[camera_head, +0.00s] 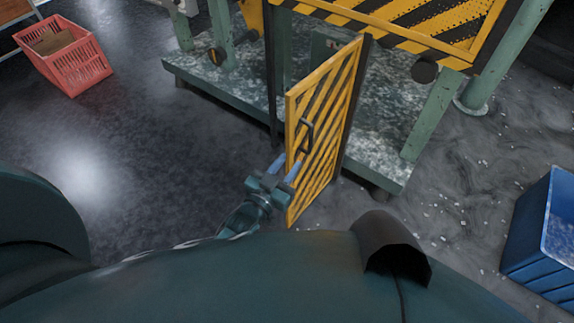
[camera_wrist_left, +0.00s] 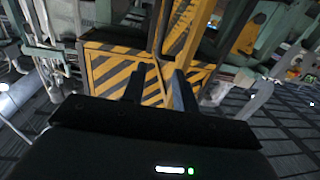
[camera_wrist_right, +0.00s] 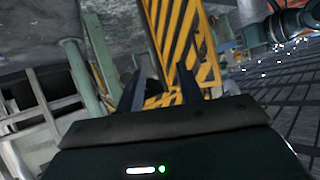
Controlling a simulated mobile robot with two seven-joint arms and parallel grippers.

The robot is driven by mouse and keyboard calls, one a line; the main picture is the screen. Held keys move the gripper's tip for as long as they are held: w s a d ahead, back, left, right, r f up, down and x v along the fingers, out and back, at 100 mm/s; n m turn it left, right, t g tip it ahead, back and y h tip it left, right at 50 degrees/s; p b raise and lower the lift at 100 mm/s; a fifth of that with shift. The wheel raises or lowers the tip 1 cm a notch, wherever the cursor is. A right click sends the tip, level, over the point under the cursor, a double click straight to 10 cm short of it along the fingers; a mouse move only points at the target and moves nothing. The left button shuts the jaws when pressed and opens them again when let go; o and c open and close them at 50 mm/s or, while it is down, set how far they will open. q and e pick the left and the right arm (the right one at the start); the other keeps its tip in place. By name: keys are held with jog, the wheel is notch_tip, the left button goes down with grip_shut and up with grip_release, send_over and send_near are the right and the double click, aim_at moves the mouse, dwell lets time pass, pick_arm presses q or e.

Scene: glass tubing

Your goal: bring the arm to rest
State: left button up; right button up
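A gate panel (camera_head: 325,130) with yellow and black stripes stands swung out from a green frame, with a dark handle (camera_head: 306,135) on its face. My left gripper (camera_head: 284,166) is just below and left of the handle, beside the panel's near edge. Its blue-tipped fingers are apart with nothing visible between them; I cannot tell whether one touches the panel. In the left wrist view its fingers (camera_wrist_left: 158,88) are spread in front of striped panels. My right gripper (camera_wrist_right: 161,90) shows only in its wrist view, fingers apart and empty, facing a striped panel (camera_wrist_right: 185,45).
A striped barrier (camera_head: 420,25) crosses the machine above a grey platform (camera_head: 225,95) on green legs. A red crate (camera_head: 80,65) holding a cardboard piece stands at the upper left. A blue bin (camera_head: 530,235) stands at the right. The dark floor at left is clear.

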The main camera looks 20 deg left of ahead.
pick_arm(q)
jog(key=shift+w, duration=0.1)
pick_arm(e)
jog(key=shift+w+r, duration=0.1)
jog(key=shift+r, duration=0.05)
